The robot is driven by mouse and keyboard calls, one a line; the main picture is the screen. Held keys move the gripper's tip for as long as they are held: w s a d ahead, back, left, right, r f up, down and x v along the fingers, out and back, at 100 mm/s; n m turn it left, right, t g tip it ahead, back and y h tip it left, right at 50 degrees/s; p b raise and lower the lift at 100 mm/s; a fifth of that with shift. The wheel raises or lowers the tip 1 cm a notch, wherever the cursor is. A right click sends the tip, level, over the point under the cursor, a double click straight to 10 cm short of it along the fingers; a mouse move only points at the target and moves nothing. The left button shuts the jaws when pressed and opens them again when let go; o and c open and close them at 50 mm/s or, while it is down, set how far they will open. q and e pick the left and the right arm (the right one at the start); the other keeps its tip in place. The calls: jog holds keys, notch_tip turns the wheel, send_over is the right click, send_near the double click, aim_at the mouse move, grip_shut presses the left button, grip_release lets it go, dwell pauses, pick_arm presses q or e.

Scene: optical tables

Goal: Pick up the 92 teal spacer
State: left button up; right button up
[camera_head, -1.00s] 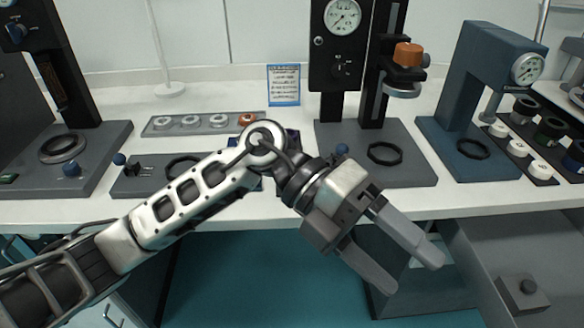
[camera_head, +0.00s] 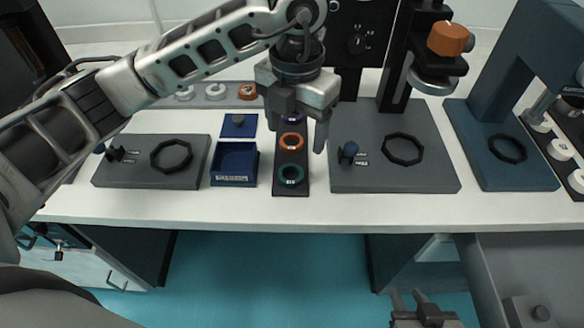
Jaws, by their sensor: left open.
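The teal spacer (camera_head: 291,185) is a ring lying flat at the near end of a narrow dark strip tray (camera_head: 290,158). An orange ring (camera_head: 291,149) lies behind it in the same tray. A purple ring (camera_head: 293,121) farther back is partly hidden by my gripper. My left gripper (camera_head: 297,133) points down above the back half of the tray, fingers apart and empty, with the teal spacer in front of its fingertips. My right gripper (camera_head: 420,300) shows only partly at the bottom edge, well below the table; its opening is unclear.
A blue open box (camera_head: 235,164) and its lid (camera_head: 238,125) lie left of the tray. Grey fixture plates stand at left (camera_head: 150,178) and right (camera_head: 425,170), the right one with a tall press. A blue press (camera_head: 510,130) stands farther right. The white table's front edge is clear.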

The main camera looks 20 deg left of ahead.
pick_arm(q)
send_over(291, 173)
jog(key=f, duration=0.5)
jog(key=shift+w+d, duration=0.1)
jog(key=shift+d, duration=0.3)
jog(key=shift+a+f+p, duration=0.2)
jog(key=shift+f+p, duration=0.25)
jog(key=shift+f, duration=0.9)
jog(key=shift+a+f+p, duration=0.2)
jog(key=shift+f+p, duration=0.2)
jog(key=shift+f, duration=0.9)
jog(key=c, duration=1.1)
